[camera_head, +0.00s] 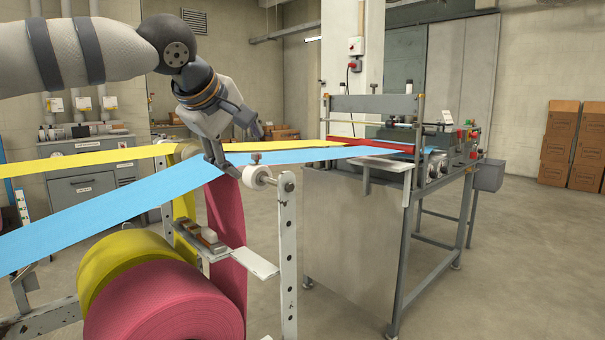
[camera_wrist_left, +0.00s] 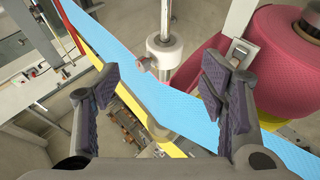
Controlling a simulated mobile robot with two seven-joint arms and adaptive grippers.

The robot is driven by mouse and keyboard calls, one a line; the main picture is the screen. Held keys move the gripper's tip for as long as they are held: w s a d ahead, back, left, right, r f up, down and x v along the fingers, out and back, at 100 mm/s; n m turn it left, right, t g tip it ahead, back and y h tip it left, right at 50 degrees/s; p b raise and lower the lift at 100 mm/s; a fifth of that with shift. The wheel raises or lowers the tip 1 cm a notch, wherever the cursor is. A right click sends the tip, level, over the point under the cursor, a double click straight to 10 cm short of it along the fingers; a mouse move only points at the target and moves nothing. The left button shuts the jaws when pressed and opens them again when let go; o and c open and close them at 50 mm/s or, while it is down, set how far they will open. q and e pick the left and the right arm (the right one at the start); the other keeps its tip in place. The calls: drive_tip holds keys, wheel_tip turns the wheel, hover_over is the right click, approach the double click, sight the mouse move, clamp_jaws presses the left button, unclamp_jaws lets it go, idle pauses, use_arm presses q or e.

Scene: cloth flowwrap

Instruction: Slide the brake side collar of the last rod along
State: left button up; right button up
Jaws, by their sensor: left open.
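A white collar (camera_head: 257,176) with a small knob sits on the rod near its end at the upright post, in front of the blue web (camera_head: 130,198). In the left wrist view the collar (camera_wrist_left: 165,52) is on the shiny rod, above the space between the fingers and next to the blue web (camera_wrist_left: 170,100). My left gripper (camera_head: 234,142) is open above the webs, close to the collar. In the left wrist view its fingers (camera_wrist_left: 158,88) are spread and empty, with the blue web passing beyond them. My right gripper is out of view.
A pink roll (camera_head: 168,308) and a yellow roll (camera_head: 125,258) hang below the rod. A pink web (camera_head: 226,215) rises beside the post (camera_head: 288,255). A yellow web (camera_head: 90,160) runs behind the blue one. The machine (camera_head: 360,225) stands to the right, with open floor beyond.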

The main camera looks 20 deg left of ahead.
sight(256, 172)
use_arm(q)
drive_tip(key=x, duration=1.1)
drive_tip(key=shift+s+a+f, duration=0.15)
drive_tip(key=shift+a+f, duration=0.05)
drive_tip(key=shift+f, duration=0.1)
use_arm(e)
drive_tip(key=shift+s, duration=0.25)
use_arm(q)
drive_tip(key=shift+c, duration=0.6)
